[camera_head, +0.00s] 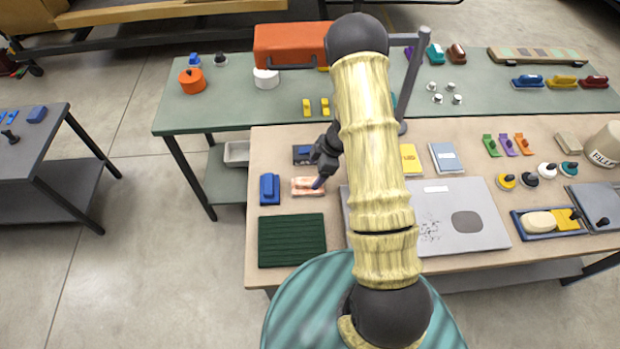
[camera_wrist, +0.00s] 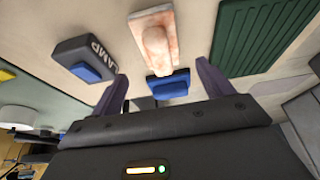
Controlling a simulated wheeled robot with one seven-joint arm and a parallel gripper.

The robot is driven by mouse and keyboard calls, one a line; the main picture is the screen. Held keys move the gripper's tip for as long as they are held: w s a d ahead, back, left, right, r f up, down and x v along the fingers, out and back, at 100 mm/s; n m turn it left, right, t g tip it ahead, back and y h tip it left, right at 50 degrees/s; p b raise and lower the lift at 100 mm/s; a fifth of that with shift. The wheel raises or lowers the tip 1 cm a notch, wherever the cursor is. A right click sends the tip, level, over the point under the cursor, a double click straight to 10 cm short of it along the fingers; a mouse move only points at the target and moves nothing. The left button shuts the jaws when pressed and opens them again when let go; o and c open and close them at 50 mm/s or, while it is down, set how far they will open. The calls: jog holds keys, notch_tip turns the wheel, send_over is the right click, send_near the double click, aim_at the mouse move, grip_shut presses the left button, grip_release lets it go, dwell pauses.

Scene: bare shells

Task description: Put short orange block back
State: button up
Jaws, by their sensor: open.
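A pale orange, marbled flat block with a rounded raised middle (camera_head: 306,187) lies on the tan table, left of my arm. It also shows at the top of the wrist view (camera_wrist: 153,42). I cannot tell for sure that it is the task's short orange block. My gripper (camera_head: 319,182) is at the block's right end in the head view; touching or apart is unclear. In the wrist view my gripper (camera_wrist: 164,82) is open, with a blue block (camera_wrist: 168,84) showing between the fingers and the orange block beyond. No held object shows.
A blue block (camera_head: 270,189) lies left of the orange one. A dark box with a blue part (camera_head: 302,153), lettered LAMP in the wrist view (camera_wrist: 85,58), is behind. A dark green ribbed mat (camera_head: 292,240) lies in front. A grey panel (camera_head: 470,237) lies right of my arm.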

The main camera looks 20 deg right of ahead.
jog(key=v, duration=0.4)
jog(key=shift+r, duration=0.2)
dwell(0.3)
notch_tip(320, 180, up, 15)
jog(key=m+t+h, duration=0.5)
jog(key=m, duration=0.4)
jog(key=s+a+r+m+g, duration=0.1)
jog(key=s+a+r+m, duration=0.1)
jog(key=s, duration=0.6)
jog(key=s+a+r+m+g, duration=0.2)
jog(key=s+m, duration=0.2)
jog(key=s, duration=0.4)
jog(key=shift+s+r+m+y, duration=0.3)
jog(key=shift+r+m, duration=0.05)
jog(key=shift+m, duration=0.05)
